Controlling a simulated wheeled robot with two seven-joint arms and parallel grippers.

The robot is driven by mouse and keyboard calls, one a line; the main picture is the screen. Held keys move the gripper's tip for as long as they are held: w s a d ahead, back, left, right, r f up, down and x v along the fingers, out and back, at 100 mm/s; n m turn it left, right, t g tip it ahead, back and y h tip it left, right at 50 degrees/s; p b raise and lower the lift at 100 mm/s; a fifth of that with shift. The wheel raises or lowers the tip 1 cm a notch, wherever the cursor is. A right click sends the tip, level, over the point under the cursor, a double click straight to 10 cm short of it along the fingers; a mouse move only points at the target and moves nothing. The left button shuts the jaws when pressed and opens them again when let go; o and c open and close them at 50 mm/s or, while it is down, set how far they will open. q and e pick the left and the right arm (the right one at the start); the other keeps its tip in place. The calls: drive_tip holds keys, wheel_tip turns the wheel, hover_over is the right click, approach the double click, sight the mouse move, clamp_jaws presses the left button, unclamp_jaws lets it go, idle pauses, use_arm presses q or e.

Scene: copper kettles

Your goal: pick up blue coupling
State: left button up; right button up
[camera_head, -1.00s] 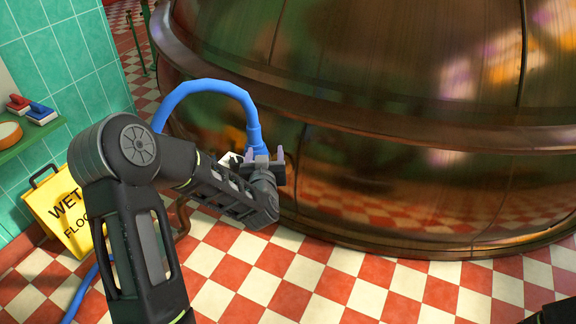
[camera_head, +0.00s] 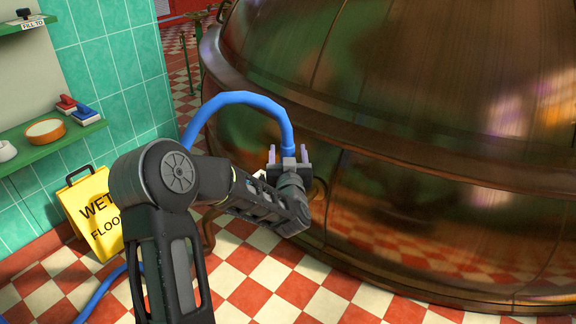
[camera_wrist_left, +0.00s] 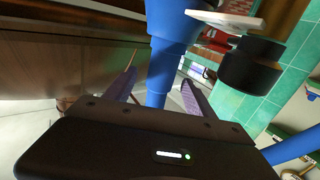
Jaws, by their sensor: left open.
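The blue coupling (camera_head: 288,141) is the thicker end of a blue hose that arches down beside the copper kettle. My left gripper (camera_head: 288,154) is open, with one pale finger to each side of the coupling in the head view. In the left wrist view the coupling (camera_wrist_left: 166,62) stands between the two purple fingers (camera_wrist_left: 158,92). I cannot tell whether either finger touches it. The gripper body hides what lies under the coupling. My right gripper is not in view.
The large copper kettle (camera_head: 430,110) fills the right side, close behind the gripper. A yellow wet floor sign (camera_head: 92,212) stands at left. A green wall shelf (camera_head: 40,143) holds a bowl (camera_head: 45,131) and brushes. The blue hose (camera_head: 215,103) loops behind my arm.

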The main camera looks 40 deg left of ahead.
sight(287, 142)
use_arm(q)
drive_tip(key=b+x, duration=0.2)
drive_tip(key=x, duration=0.2)
drive_tip(key=shift+w+a+f, duration=0.15)
drive_tip(key=shift+w+a, duration=0.3)
idle(0.5)
drive_tip(key=shift+r, duration=0.2)
drive_tip(key=c, duration=1.4)
